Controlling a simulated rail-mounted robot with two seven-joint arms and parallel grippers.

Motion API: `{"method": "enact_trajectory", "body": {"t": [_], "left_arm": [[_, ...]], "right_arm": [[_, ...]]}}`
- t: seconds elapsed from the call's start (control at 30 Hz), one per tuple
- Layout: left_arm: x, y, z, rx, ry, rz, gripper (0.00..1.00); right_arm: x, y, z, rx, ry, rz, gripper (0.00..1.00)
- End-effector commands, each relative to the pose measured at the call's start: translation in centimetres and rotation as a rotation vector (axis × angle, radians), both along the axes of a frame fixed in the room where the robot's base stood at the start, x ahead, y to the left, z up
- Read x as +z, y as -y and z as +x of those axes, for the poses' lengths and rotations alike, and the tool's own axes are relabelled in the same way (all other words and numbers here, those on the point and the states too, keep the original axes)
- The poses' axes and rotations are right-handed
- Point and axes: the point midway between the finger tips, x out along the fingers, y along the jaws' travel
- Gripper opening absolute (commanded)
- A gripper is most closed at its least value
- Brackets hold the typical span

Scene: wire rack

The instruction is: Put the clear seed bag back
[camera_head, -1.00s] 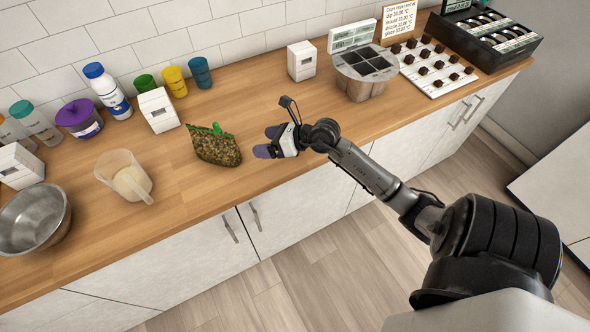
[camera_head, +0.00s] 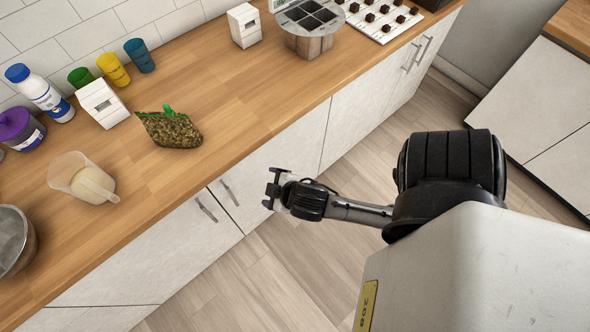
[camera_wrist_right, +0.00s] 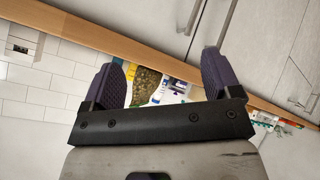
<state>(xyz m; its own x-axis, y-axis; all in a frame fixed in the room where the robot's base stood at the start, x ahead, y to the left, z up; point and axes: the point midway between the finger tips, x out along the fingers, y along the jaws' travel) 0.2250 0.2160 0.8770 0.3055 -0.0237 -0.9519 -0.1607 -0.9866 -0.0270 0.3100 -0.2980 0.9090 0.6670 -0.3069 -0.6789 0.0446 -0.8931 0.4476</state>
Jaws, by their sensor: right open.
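The clear seed bag (camera_head: 170,132), full of mottled green-brown seeds with a green clip at its top, sits on the wooden counter (camera_head: 215,110) in the head view. My right gripper (camera_head: 269,188) is open and empty, in front of the counter's front edge and apart from the bag. In the right wrist view, the purple finger pads of the right gripper (camera_wrist_right: 160,66) stand wide apart. Part of the seed bag (camera_wrist_right: 146,82) shows beyond them, partly hidden by the gripper body. My left gripper is not in view.
Left of the bag are a measuring jug (camera_head: 83,180), a white box (camera_head: 103,103) and a white bottle with a blue cap (camera_head: 40,92). Behind stand several coloured cups (camera_head: 113,69). A metal pot with compartments (camera_head: 308,28) stands back right.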

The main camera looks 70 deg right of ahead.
Motion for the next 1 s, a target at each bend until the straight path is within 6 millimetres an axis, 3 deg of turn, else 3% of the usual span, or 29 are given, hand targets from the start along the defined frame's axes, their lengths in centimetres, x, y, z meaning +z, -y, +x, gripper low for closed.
{"method": "enact_trajectory", "body": {"t": [0.13,0.33,1.0], "left_arm": [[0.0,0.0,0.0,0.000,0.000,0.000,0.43],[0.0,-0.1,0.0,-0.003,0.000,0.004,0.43],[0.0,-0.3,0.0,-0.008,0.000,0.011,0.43]], "right_arm": [[-2.4,-4.6,-4.7,-0.007,-0.239,0.228,0.84],[-3.1,-7.7,-8.0,0.010,-0.407,0.362,0.84],[-3.2,-8.1,-8.5,0.014,-0.434,0.381,0.84]]}}
